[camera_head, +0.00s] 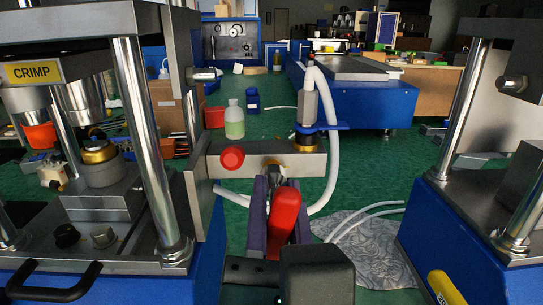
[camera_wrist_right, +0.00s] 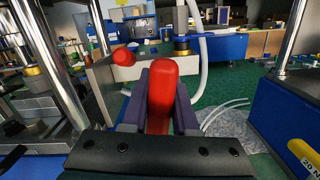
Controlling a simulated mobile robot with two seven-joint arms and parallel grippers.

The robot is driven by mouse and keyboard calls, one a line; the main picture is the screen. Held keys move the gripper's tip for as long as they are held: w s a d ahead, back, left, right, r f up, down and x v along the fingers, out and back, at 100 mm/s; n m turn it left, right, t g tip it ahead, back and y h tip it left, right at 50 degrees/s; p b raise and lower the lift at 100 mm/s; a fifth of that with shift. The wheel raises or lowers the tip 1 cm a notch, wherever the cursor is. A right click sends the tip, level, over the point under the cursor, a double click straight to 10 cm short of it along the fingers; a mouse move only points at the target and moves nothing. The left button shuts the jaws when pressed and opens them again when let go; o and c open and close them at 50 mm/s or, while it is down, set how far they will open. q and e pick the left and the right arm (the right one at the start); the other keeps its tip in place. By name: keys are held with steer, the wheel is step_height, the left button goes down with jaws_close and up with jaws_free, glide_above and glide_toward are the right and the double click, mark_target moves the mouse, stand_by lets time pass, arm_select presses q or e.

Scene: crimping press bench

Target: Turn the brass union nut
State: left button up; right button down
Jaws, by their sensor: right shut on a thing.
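My right gripper (camera_head: 272,188) has dark purple fingers and is shut on a red handle (camera_head: 284,215); both also show in the right wrist view, where the red handle (camera_wrist_right: 162,92) stands between the fingers. Beyond the fingertips is a grey metal bar (camera_head: 315,162); a small metal part there is mostly hidden by the gripper. A brass-coloured ring, perhaps the union nut (camera_head: 305,144), sits at the bar's right end under a blue collar and a grey fitting with a white hose. It stands apart from the fingers. My left gripper is not in view.
A red knob (camera_head: 232,157) sticks out of the bar left of my gripper. A crimping press (camera_head: 150,150) with steel columns stands close at left, another blue-based machine (camera_head: 455,245) at right. A grey cloth (camera_head: 375,250) and white hose lie between. A bottle (camera_head: 235,120) stands behind.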

mark_target(281, 235)
steer(key=shift+s, duration=1.8)
steer(key=shift+d+r+p, duration=0.1)
steer(key=shift+p, duration=0.25)
steer(key=s+d+r+p, duration=0.1)
steer(key=d+r+p, duration=0.7)
steer(key=r, duration=0.5)
steer(key=s+d+r+p, duration=0.2)
steer(key=d+r+p, duration=0.55)
steer(key=r, duration=0.65)
steer(key=s+r+p, duration=0.2)
steer(key=r+p, duration=1.4)
steer(key=p, duration=0.2)
steer(key=s+r+p, duration=0.3)
steer(key=r+p, duration=1.4)
steer(key=p, duration=0.1)
steer(key=shift+d, duration=0.3)
